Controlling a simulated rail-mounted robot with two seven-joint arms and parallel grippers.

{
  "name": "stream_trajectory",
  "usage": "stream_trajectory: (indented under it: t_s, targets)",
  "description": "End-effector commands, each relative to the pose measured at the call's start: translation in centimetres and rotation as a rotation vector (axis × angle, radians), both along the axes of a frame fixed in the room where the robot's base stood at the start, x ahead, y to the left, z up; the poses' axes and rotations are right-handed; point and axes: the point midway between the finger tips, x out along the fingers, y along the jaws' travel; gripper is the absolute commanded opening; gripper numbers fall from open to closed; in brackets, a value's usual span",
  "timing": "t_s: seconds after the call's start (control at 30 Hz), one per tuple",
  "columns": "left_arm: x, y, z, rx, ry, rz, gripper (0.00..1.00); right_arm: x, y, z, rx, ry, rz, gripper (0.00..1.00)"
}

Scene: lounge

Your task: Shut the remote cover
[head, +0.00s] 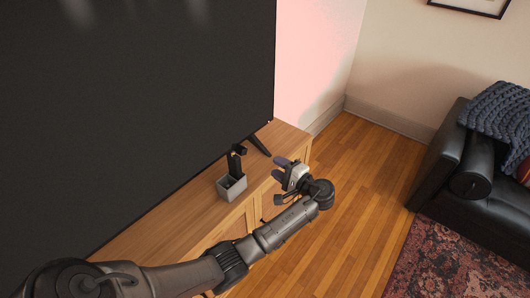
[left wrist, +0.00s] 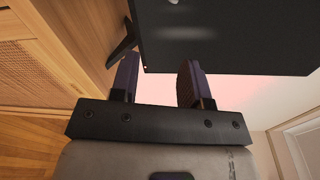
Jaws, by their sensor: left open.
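A dark remote (head: 235,163) stands upright in a small grey box (head: 232,187) on the wooden TV cabinet. A dark piece sticks out at its top; I cannot tell for sure that this is the cover. My left gripper (head: 281,168) is to the right of the remote, near the cabinet's front edge, and touches nothing. In the left wrist view its two fingers (left wrist: 157,82) are apart with nothing between them. The remote does not show in the left wrist view. My right gripper is not in view.
A large dark TV (head: 130,90) stands behind the box on the cabinet (head: 185,215), with its foot (head: 258,145) close by. A black sofa (head: 485,190) and a patterned rug (head: 450,262) are at the right. The wooden floor between is clear.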

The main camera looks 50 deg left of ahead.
Motion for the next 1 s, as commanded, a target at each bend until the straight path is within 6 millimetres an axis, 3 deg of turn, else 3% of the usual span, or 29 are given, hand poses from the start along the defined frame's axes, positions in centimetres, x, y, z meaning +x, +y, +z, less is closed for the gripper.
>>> stream_trajectory:
  t_s: [0.1, 0.37, 1.0]
  targets:
    - [-0.9, -0.1, 1.2, 0.049, 0.113, 0.051, 0.43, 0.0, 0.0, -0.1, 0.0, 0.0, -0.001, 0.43]
    - [-1.3, 0.7, 1.0, 0.02, 0.213, 0.057, 0.43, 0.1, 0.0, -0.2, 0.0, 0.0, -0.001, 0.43]
    - [-3.8, 11.0, 1.0, 0.019, 0.212, 0.056, 0.43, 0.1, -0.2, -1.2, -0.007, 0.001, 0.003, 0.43]
